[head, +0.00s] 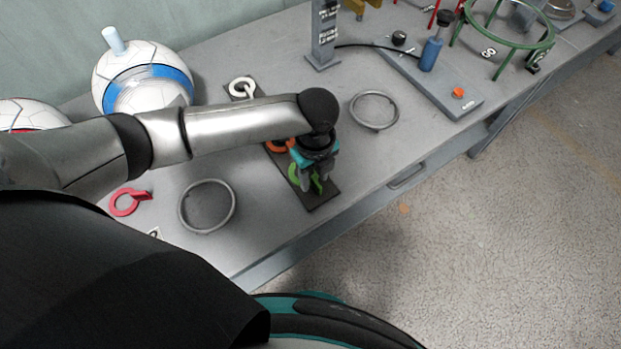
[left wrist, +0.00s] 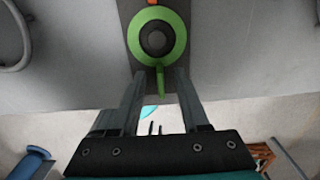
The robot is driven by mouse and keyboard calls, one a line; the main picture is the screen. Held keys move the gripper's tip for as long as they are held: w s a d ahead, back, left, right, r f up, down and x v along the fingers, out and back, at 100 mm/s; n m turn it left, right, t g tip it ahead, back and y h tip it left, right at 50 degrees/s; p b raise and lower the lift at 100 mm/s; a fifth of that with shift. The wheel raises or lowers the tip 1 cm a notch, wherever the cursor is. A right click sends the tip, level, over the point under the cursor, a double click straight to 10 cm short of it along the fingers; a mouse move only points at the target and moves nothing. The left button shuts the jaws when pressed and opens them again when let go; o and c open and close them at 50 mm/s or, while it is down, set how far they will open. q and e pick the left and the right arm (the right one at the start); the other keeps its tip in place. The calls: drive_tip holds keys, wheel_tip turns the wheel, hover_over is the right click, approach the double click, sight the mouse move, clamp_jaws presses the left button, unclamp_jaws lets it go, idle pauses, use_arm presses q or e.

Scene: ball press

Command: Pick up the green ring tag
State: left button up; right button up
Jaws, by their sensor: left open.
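The green ring tag (head: 293,173) lies on a dark strip (head: 322,197) on the grey table, partly hidden by my left gripper in the head view. In the left wrist view the green ring tag (left wrist: 157,25) sits around a dark round peg, its thin tab pointing down toward my gripper. My left gripper (head: 316,183) is over the strip's near end. In the left wrist view the left gripper (left wrist: 157,75) is open, with the green tab between its two fingers. I cannot tell whether the fingers touch it. My right gripper is not seen.
An orange ring tag (head: 278,147) and a white ring tag (head: 242,87) are on the same strip. A red ring tag (head: 125,203) lies at left. Grey metal rings (head: 207,229) (head: 374,127) stand on either side. A blue-banded ball (head: 130,62) stands behind my arm.

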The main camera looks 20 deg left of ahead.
use_arm(q)
clamp_jaws()
idle(0.3)
drive_tip(key=shift+r, duration=0.1)
